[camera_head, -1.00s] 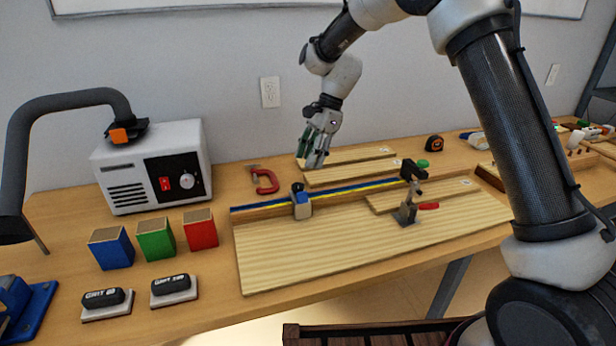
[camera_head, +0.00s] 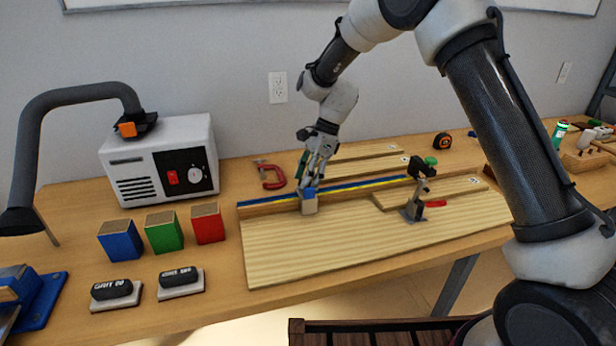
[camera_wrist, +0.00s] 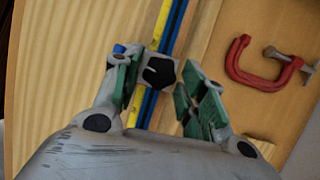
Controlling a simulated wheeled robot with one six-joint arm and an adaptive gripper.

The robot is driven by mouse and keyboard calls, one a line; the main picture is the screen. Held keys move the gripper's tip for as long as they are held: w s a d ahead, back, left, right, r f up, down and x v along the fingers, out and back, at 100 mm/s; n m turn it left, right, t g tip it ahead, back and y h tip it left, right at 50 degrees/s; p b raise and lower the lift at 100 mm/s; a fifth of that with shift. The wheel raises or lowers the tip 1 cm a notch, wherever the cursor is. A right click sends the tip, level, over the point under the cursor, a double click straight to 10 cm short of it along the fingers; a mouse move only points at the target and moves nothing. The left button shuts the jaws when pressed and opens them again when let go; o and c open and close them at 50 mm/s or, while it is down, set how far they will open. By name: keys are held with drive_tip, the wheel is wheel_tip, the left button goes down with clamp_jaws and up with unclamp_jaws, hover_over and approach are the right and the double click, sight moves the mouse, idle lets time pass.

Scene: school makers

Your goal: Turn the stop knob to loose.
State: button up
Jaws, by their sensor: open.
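The stop (camera_head: 310,207) is a small light-grey block with a blue part on its front. It sits on the fence (camera_head: 262,204) with the blue and yellow strip. Its black knob (camera_wrist: 158,71) shows in the wrist view between my open fingers; in the head view my gripper hides it. The blue part also shows at the left finger's tip in the wrist view (camera_wrist: 118,49). My gripper (camera_head: 310,182) points down at the stop, and also shows in the wrist view (camera_wrist: 155,78). It holds nothing. I cannot tell whether a finger touches the knob.
A red clamp (camera_head: 270,176) lies behind the fence, left of my gripper. A toggle clamp (camera_head: 414,208) stands to the right on the board (camera_head: 330,245). Red, green and blue blocks (camera_head: 163,232) stand left. The board's front is clear.

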drive_tip(key=c, duration=0.7)
drive_tip(key=shift+c, duration=0.2)
drive_tip(key=shift+n, duration=0.3)
drive_tip(key=n, duration=0.2)
drive_tip(key=n+g+h, duration=0.1)
drive_tip(key=n, duration=0.3)
drive_tip(key=shift+w+a+g+h, duration=0.2)
drive_tip(key=shift+a+g+h, duration=0.05)
drive_tip(key=shift+g+h, duration=0.15)
drive_tip(key=n, duration=0.2)
drive_tip(key=n+h, duration=0.1)
drive_tip(key=n, duration=0.1)
drive_tip(key=n+h, duration=0.1)
drive_tip(key=n, duration=0.1)
drive_tip(key=shift+a+g, duration=0.25)
drive_tip(key=shift+g, duration=0.05)
drive_tip(key=n+h, duration=0.1)
drive_tip(key=n, duration=0.1)
drive_tip(key=n+h, duration=0.1)
drive_tip(key=n, duration=0.3)
drive_tip(key=shift+a+n+t+h, duration=0.25)
drive_tip(key=shift+n+t+h, duration=0.15)
drive_tip(key=n, duration=0.2)
drive_tip(key=n+t+h, duration=0.1)
drive_tip(key=n, duration=0.1)
drive_tip(key=n+t, duration=0.1)
drive_tip(key=n, duration=0.1)
drive_tip(key=shift+s+a+n+h, duration=0.1)
drive_tip(key=shift+s+n+h, duration=0.15)
drive_tip(key=shift+n+h, duration=0.05)
